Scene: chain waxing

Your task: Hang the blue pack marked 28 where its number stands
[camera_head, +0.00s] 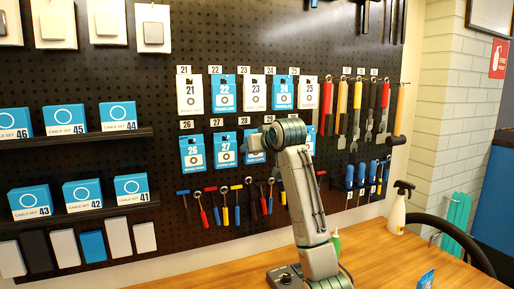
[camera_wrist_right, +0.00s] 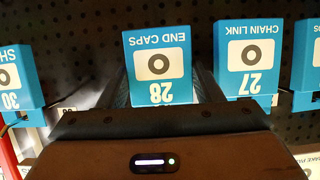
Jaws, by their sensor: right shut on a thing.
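The blue pack marked 28, END CAPS (camera_wrist_right: 158,65), is upside down in the right wrist view, between the fingers of my right gripper (camera_wrist_right: 162,88), which is shut on it. In the head view a blue pack edge (camera_head: 253,143), likely this pack, shows beside my right wrist, below the small number tag 28 (camera_head: 244,120) on the dark pegboard (camera_head: 160,90). My wrist hides the rest and the gripper's fingers. I cannot tell whether the pack touches a hook. My left gripper is not in view.
The blue pack 27 (camera_wrist_right: 248,58) hangs close to the held pack, with pack 30 (camera_wrist_right: 18,80) on the other side across a gap. Packs 21 to 25 (camera_head: 250,93) hang above. Tools (camera_head: 230,205) hang below. A spray bottle (camera_head: 398,208) stands on the wooden table (camera_head: 385,255).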

